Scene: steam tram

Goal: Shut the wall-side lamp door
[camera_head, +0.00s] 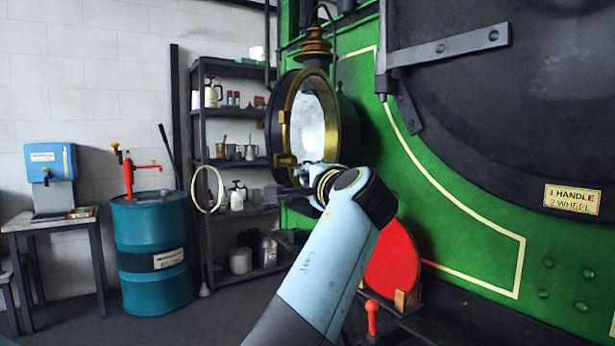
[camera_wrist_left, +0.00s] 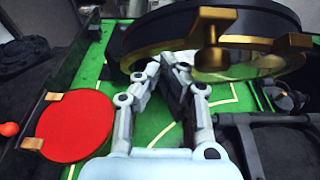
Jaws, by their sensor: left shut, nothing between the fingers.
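The wall-side lamp (camera_head: 341,118) is a round black lamp on the green engine front, under a brass chimney cap. Its door (camera_head: 287,88) has a brass rim around pale glass and a brass catch low on the left. How far the door stands open is hard to tell. In the left wrist view the black and brass rim (camera_wrist_left: 150,36) spans the top, with a brass lug hanging from it. My right gripper is out of view.
A red disc (camera_head: 391,262) stands below the lamp, right of my left arm. Dark shelves (camera_head: 238,114) with cans and bottles stand behind the lamp. A blue drum (camera_head: 150,225) with a red pump is at the left. Floor between drum and engine looks clear.

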